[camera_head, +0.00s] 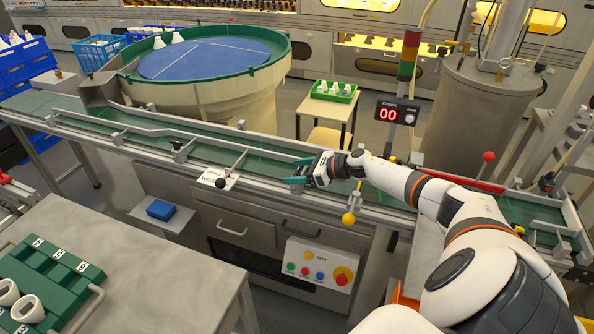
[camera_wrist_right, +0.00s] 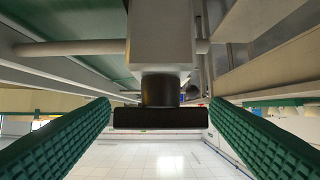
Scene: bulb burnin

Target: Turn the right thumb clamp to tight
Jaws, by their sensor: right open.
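The right thumb clamp (camera_wrist_right: 160,118) shows in the right wrist view as a black crossbar on a short dark stem under a grey block. The bar lies level across the picture. My right gripper (camera_head: 297,171) is at the conveyor's front rail in the head view, where it hides the clamp. In the right wrist view its green ribbed fingers stand apart, one on each side of the bar, with a gap on both sides. Another dark thumb clamp (camera_head: 178,146) stands further left on the rail. My left gripper is out of view.
The green conveyor (camera_head: 230,146) runs across the scene, with guide rails along it. A black ball knob (camera_head: 221,183) and a yellow ball knob (camera_head: 348,218) stick out at its front. A button panel (camera_head: 318,270) is below. A grey table (camera_head: 150,250) is at front left.

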